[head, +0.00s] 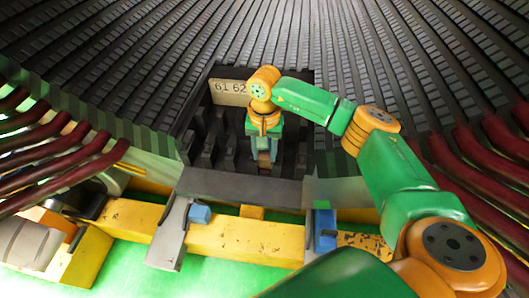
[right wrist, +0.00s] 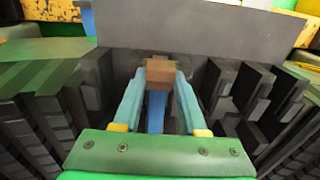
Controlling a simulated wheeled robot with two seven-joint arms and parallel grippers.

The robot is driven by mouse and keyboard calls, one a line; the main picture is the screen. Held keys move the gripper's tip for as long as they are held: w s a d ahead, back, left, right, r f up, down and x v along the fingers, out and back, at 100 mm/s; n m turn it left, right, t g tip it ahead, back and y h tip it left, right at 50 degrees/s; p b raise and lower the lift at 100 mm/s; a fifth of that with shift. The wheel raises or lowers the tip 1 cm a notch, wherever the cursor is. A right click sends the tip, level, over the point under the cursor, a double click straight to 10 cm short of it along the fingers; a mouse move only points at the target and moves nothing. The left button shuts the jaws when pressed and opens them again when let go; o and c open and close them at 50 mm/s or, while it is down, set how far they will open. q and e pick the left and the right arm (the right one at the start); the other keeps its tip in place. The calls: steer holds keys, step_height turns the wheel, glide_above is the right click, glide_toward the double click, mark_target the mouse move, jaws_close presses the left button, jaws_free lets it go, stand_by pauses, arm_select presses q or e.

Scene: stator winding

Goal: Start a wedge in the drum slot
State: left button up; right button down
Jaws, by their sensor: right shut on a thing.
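My right gripper (head: 264,158) points down in front of the dark slotted drum (head: 150,60), just below a tan plate marked 61 62 (head: 230,92). In the right wrist view its two teal fingers (right wrist: 160,85) are closed on a small brown block, which looks like the wedge (right wrist: 160,72). A blue strip (right wrist: 157,112) shows between the fingers, behind the block. Dark slot teeth (right wrist: 240,90) stand on both sides of the fingers. Whether the wedge's end is inside a slot or only in front of it cannot be told. My left gripper is not seen.
A grey plate (head: 240,188) lies just in front of the slots, above a yellow beam (head: 245,240). Blue blocks (head: 199,214) sit on grey brackets there. Dark red bars (head: 50,150) crowd the left side, and more (head: 505,145) the right.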

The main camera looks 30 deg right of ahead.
steer(key=shift+w+d+b, duration=0.3)
steer(key=shift+w, duration=0.1)
steer(key=shift+c, duration=1.9)
jaws_free()
step_height(320, 180, up, 7)
steer(key=shift+r+p, duration=0.1)
steer(key=shift+p, duration=0.3)
